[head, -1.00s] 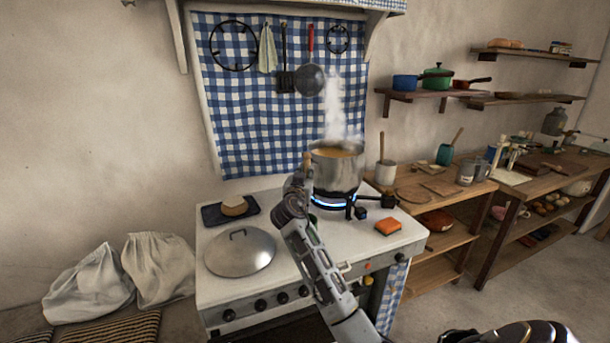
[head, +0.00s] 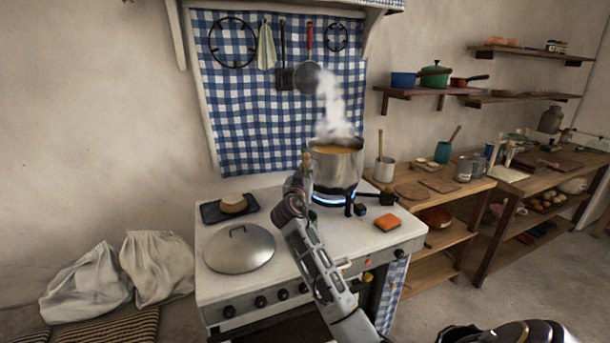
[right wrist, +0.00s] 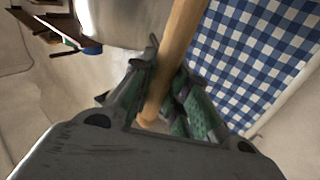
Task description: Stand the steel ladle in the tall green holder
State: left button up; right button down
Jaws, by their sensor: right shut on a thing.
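My right gripper (head: 299,184) is at the left side of the steel pot (head: 334,172) on the stove. In the right wrist view the gripper (right wrist: 158,100) is shut on a round wooden handle (right wrist: 178,50), which appears to be the steel ladle's. The handle's upper part shows just above the gripper (head: 306,160) in the head view; no steel part of the ladle is visible. The green holder (head: 443,153) stands on the wooden side table to the right, with a wooden utensil leaning in it. My left gripper is not in view.
The pot steams over a blue flame. A pale crock (head: 385,173) with a wooden handle and boards (head: 440,186) occupy the side table, left of and before the holder.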

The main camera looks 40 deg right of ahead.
jog(key=c, duration=1.3)
grip_release()
jog(key=shift+v, duration=6)
